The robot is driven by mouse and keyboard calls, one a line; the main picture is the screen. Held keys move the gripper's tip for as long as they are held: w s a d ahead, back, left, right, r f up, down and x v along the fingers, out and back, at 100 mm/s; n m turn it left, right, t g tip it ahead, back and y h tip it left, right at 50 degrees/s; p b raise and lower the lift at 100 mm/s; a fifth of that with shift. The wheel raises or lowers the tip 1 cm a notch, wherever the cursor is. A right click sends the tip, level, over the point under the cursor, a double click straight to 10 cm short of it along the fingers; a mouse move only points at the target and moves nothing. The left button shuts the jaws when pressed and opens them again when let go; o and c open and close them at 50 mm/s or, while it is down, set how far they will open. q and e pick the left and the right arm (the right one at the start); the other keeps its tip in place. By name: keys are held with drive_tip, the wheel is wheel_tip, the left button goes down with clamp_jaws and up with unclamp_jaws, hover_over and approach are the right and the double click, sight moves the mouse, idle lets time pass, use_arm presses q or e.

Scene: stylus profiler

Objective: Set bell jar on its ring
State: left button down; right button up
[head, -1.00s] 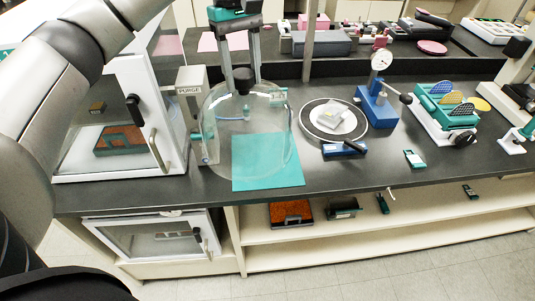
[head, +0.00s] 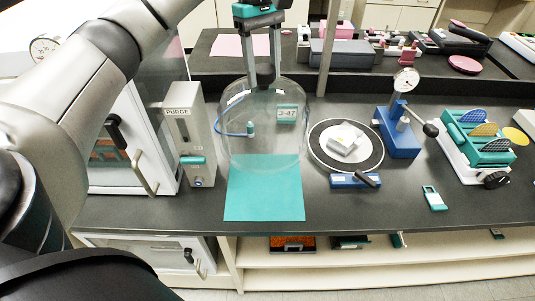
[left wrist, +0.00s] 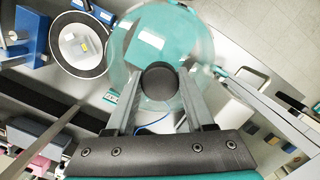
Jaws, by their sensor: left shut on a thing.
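The clear glass bell jar (head: 262,125) is upright in the head view, its lower part overlapping the back of the teal mat (head: 264,200). My left gripper (head: 262,84) points down from above and is shut on the jar's black knob, which shows between the fingers in the left wrist view (left wrist: 159,82). The jar also shows there (left wrist: 130,45). The ring (head: 374,158), dark with a pale rim, lies on the bench just right of the jar, with a white block (head: 345,140) inside it. The ring also shows in the left wrist view (left wrist: 94,70). My right gripper is out of view.
A PURGE box (head: 190,140) stands left of the jar. A blue tool (head: 352,181) lies in front of the ring. A blue dial-gauge stand (head: 398,135) is right of the ring, with a wafer rack (head: 480,140) beyond. A pole (head: 327,50) rises behind.

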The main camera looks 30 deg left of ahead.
use_arm(q)
wheel_tip(320, 180, down, 18)
drive_tip(key=shift+p, duration=0.4)
drive_tip(key=shift+s+f, duration=0.1)
drive_tip(key=shift+f, duration=0.05)
drive_tip(key=shift+c, duration=1.4)
unclamp_jaws()
